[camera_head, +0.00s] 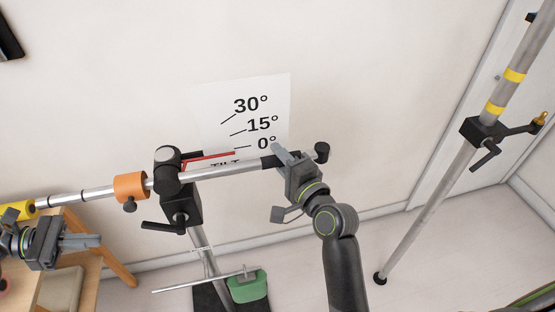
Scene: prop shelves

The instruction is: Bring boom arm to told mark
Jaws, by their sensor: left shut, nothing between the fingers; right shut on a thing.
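The boom arm (230,171) is a silver tube running across a stand's black pivot clamp (180,198), nearly level with its right end a little higher. A white card (262,118) behind it reads 30°, 15° and 0°. A red pointer (210,159) by the pivot lies just below the 0° line. My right gripper (282,160) is shut on the boom arm's black grip near its right end. My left gripper (88,241) is shut and empty, below the boom's left part. The bottom of the card is partly hidden by the boom.
An orange collar (130,186) with a black knob sits on the boom, left of the pivot. A green bag (248,286) lies at the stand's foot. A wooden chair (105,258) stands lower left. A tall pole (452,180) with yellow bands leans at right.

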